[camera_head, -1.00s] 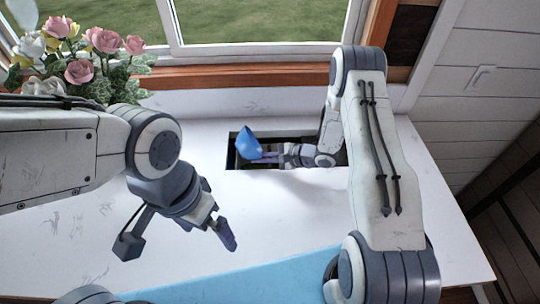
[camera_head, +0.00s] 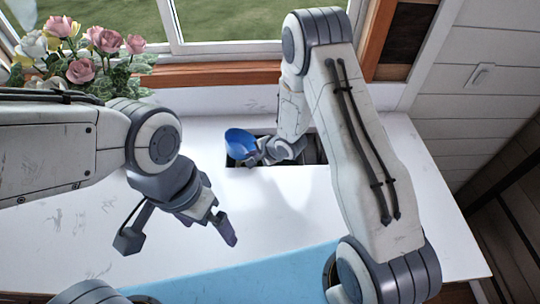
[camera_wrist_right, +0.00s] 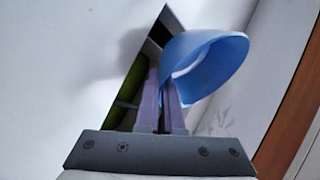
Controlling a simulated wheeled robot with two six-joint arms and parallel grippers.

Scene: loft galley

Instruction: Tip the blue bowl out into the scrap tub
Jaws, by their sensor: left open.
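The blue bowl (camera_head: 241,141) is held by its rim in my right gripper (camera_head: 254,157), at the dark opening in the counter. Its hollow side shows in the head view, tilted. In the right wrist view the bowl (camera_wrist_right: 208,65) is at the right of the closed-up fingers (camera_wrist_right: 168,95), and I cannot see anything lying in it. The scrap tub cannot be told clearly; the dark opening (camera_head: 314,150) is partly hidden by my right arm, and a green patch (camera_wrist_right: 132,82) shows in it in the wrist view. My left gripper (camera_head: 222,232) is open and empty above the counter.
A white counter (camera_head: 120,235) surrounds the opening, with a light-blue strip (camera_head: 250,275) along its front. Pink, white and yellow flowers (camera_head: 85,65) stand at the back left. A window with a wooden sill (camera_head: 220,77) is behind.

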